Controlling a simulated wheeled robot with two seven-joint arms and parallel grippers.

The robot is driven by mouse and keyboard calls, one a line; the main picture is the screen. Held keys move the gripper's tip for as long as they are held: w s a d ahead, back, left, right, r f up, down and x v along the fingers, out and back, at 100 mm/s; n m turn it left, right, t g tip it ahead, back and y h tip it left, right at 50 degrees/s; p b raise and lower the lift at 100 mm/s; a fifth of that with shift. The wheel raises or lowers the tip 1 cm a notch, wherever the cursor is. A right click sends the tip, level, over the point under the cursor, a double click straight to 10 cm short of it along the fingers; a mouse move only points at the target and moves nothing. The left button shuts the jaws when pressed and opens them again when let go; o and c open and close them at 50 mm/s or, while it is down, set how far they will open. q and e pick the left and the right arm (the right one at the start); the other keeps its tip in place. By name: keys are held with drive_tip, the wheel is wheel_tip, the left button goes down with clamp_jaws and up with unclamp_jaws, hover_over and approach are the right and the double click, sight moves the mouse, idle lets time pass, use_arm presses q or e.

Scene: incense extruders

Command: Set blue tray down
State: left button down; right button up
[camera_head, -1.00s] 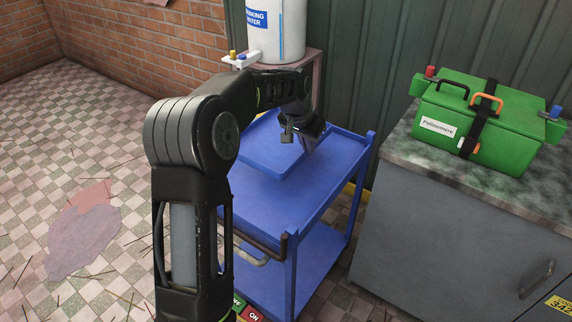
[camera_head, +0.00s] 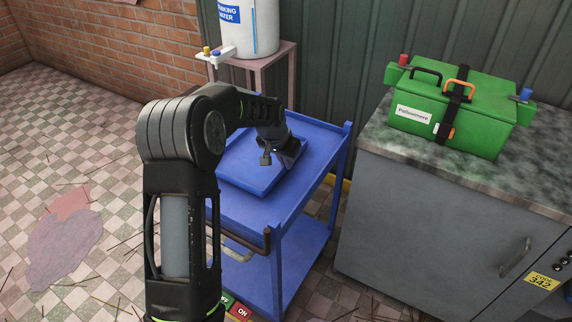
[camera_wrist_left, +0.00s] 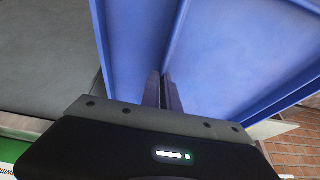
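The blue tray (camera_head: 237,176) is a shallow rectangle with a low rim. In the head view it lies over the top of the blue cart (camera_head: 242,212), inside the cart's edges, looking about level. I cannot tell whether its underside touches the cart top. My right gripper is in neither view.
A grey cabinet (camera_head: 420,220) with a green toolbox (camera_head: 455,112) on it stands right of the cart. A white water container (camera_head: 250,28) on a stand (camera_head: 270,68) is behind. The cart's handle (camera_head: 240,245) faces me. Tiled floor is open at left.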

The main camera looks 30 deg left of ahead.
use_arm(q)
drive_tip(key=shift+f, duration=0.7)
drive_tip(key=c, duration=2.1)
unclamp_jaws()
drive_tip(key=shift+f, duration=0.15)
drive_tip(key=o, duration=0.5)
